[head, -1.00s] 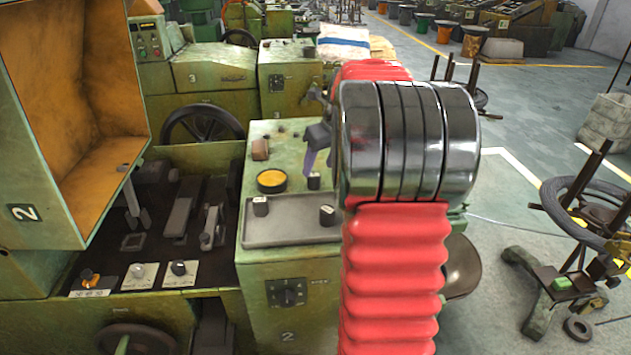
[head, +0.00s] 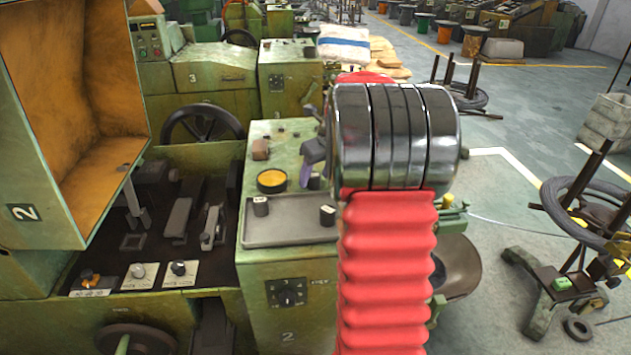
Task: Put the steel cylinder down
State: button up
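My gripper (head: 309,168) shows only in part, as grey and purple pieces at the left edge of my arm, over the back of the green machine top. My own arm, with red bellows and shiny rings, covers the rest of it. I cannot tell whether its fingers are open or shut. I cannot make out the steel cylinder; if it is in my gripper, the view hides it. A shallow grey tray (head: 285,232) lies on the machine top, below and in front of the gripper. Small dark pieces with pale tops stand at its left (head: 261,206) and right (head: 327,216).
A round yellow-topped dish (head: 271,181) and a brown block (head: 260,150) are on the machine top (head: 283,137) left of my gripper. An open orange-lined cabinet (head: 75,110) stands at the left. A wire-coil stand (head: 575,230) is at the right, with open floor (head: 500,130) behind.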

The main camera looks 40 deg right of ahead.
aim_at(315, 176)
grip_shut()
dwell(0.5)
jog(key=shift+r, duration=0.15)
notch_tip(315, 176, up, 10)
dwell(0.6)
jog(key=shift+w, duration=0.1)
dwell(0.6)
